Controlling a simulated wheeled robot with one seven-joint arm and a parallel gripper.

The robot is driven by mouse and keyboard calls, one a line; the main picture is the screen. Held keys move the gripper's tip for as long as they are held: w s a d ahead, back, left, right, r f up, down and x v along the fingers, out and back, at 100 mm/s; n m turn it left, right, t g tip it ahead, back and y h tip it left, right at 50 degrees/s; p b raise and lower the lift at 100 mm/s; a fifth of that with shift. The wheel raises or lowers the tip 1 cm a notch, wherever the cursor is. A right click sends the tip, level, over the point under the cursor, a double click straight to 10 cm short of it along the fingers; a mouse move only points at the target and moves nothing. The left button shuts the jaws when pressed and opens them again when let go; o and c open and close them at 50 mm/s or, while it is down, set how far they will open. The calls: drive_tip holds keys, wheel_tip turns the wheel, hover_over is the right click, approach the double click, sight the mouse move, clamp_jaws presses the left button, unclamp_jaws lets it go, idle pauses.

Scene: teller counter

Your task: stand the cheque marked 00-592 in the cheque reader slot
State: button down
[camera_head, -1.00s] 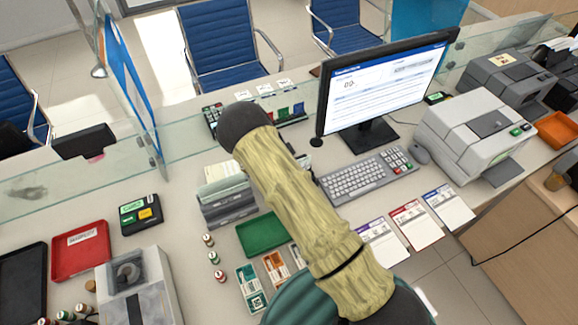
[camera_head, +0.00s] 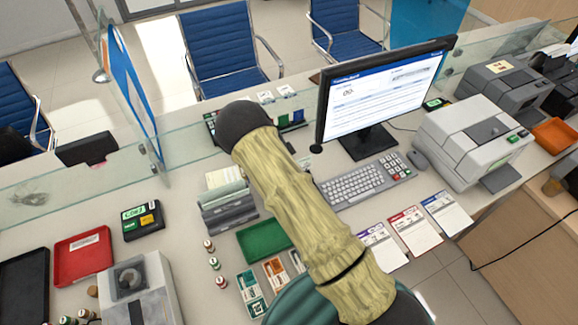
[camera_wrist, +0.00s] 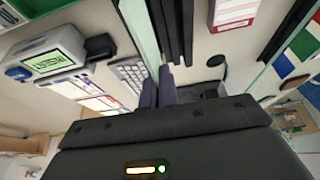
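My gripper (camera_wrist: 159,82) shows at the middle of the wrist view, its dark fingers close together. A thin pale green sheet (camera_wrist: 138,30), seen nearly edge-on, runs from between the fingertips to the top edge. It looks like a cheque held in the fingers; no number is readable. Dark upright dividers of a rack (camera_wrist: 178,25) stand just right of it. In the head view this rack (camera_head: 228,212) stands left of my arm, which hides the gripper. A light grey device with a green display (camera_wrist: 52,48) lies left in the wrist view; I cannot tell whether it is the cheque reader.
A green tray (camera_head: 264,240) lies beside the rack. The monitor (camera_head: 385,90), keyboard (camera_head: 365,183) and a grey machine (camera_head: 475,137) stand to the right. A glass screen (camera_head: 90,184) runs along the counter. Small bottles (camera_head: 214,263) and cards (camera_head: 250,293) lie in front.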

drive_tip(key=shift+r+p, duration=0.75)
drive_tip(key=shift+r, duration=1.2)
drive_tip(key=d+n+t+y+b, duration=0.25)
drive_tip(key=d+n, duration=0.35)
drive_tip(key=d, duration=0.5)
drive_tip(key=s+d+f+n+y+b, duration=0.1)
drive_tip(key=s+n+b, duration=0.1)
drive_tip(key=s+n, duration=0.5)
drive_tip(key=shift+s+f+y, duration=0.15)
drive_tip(key=shift+f+y, duration=0.2)
drive_tip(key=shift+d, duration=0.25)
